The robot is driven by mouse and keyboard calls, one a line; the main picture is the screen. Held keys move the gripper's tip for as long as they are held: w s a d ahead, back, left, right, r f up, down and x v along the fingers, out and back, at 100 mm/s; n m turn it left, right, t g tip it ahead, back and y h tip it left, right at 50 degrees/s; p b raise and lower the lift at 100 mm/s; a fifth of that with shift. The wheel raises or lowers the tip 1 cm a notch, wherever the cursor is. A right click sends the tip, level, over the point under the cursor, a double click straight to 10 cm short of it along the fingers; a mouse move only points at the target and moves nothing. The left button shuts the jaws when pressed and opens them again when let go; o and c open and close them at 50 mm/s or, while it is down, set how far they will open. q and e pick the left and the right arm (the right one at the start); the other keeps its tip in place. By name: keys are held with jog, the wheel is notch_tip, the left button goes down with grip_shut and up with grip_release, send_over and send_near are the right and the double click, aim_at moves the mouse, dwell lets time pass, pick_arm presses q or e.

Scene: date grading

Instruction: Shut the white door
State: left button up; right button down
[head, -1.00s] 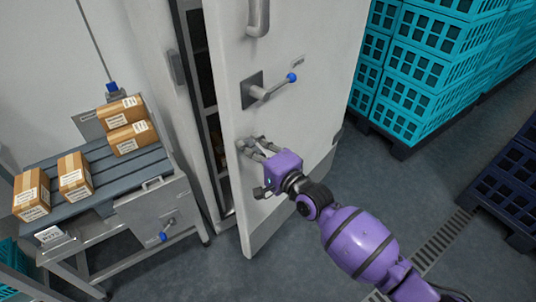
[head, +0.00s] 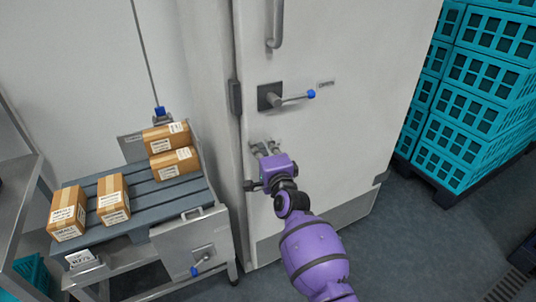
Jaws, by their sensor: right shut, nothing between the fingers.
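The white door (head: 330,130) fills the middle of the head view. It carries a grey vertical bar handle (head: 275,25) near the top and a lever handle (head: 290,97) with a blue knob below it. Its left edge lies against the frame (head: 213,130), with no open gap visible. My right gripper (head: 264,150) is at the door's left side, below the lever. It is shut and empty, with its fingertips at or very near the door face; exact contact is hard to tell. My left gripper is not in view.
A slatted grey bench (head: 145,203) with several brown labelled boxes (head: 113,198) stands to the left of the door. A small lever with a blue end (head: 200,263) is on its side. Stacked teal crates (head: 475,100) stand at the right. Floor (head: 420,245) is clear at lower right.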

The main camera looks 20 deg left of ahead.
jog(key=shift+w+a, duration=0.25)
jog(key=shift+a, duration=0.05)
jog(key=shift+r, duration=0.2)
jog(key=shift+w, duration=0.1)
dwell(0.3)
